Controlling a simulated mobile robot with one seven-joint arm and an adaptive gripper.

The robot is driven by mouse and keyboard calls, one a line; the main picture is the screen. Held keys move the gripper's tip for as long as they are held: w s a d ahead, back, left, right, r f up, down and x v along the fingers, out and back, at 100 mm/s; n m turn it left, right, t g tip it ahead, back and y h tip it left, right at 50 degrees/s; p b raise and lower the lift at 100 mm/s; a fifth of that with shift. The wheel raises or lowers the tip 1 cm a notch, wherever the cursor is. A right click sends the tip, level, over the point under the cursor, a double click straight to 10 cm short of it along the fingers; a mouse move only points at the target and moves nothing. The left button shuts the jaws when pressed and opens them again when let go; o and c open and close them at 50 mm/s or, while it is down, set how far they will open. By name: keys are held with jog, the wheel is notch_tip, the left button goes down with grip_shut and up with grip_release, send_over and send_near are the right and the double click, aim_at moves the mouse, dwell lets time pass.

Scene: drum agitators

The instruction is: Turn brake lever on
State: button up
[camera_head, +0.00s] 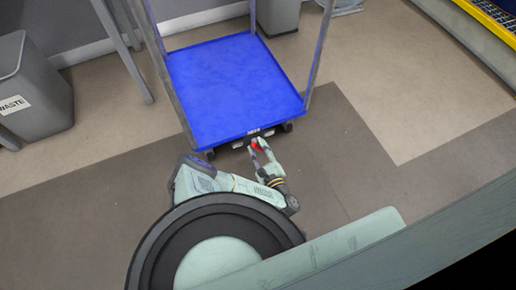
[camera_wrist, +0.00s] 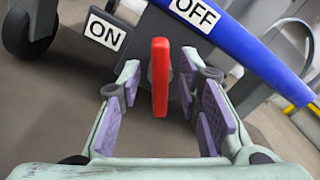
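A blue platform cart (camera_head: 235,85) stands ahead of me, and its blue front edge (camera_wrist: 265,62) shows in the wrist view. The red brake lever (camera_wrist: 160,76) sticks out below that edge, near the ON label (camera_wrist: 103,30) at left and the OFF label (camera_wrist: 195,10) above right. In the head view the lever is a small red spot (camera_head: 257,147) at my gripper. My gripper (camera_wrist: 160,95) is open, with its purple-padded fingers on either side of the lever. Gaps show between lever and both pads. In the head view my gripper (camera_head: 262,150) is at the cart's front edge.
A cart wheel (camera_wrist: 30,28) is at upper left in the wrist view. In the head view, a grey waste bin (camera_head: 35,95) stands at left and another grey bin (camera_head: 279,14) behind the cart. The floor right of the cart is clear.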

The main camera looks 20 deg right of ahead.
grip_shut()
dwell(0.3)
dwell(0.5)
jog(key=n+p, duration=0.2)
jog(key=n, duration=0.2)
jog(key=shift+r+p, duration=0.1)
jog(key=shift+p, duration=0.3)
jog(key=n+p, duration=0.1)
jog(key=n, duration=0.5)
dwell(0.4)
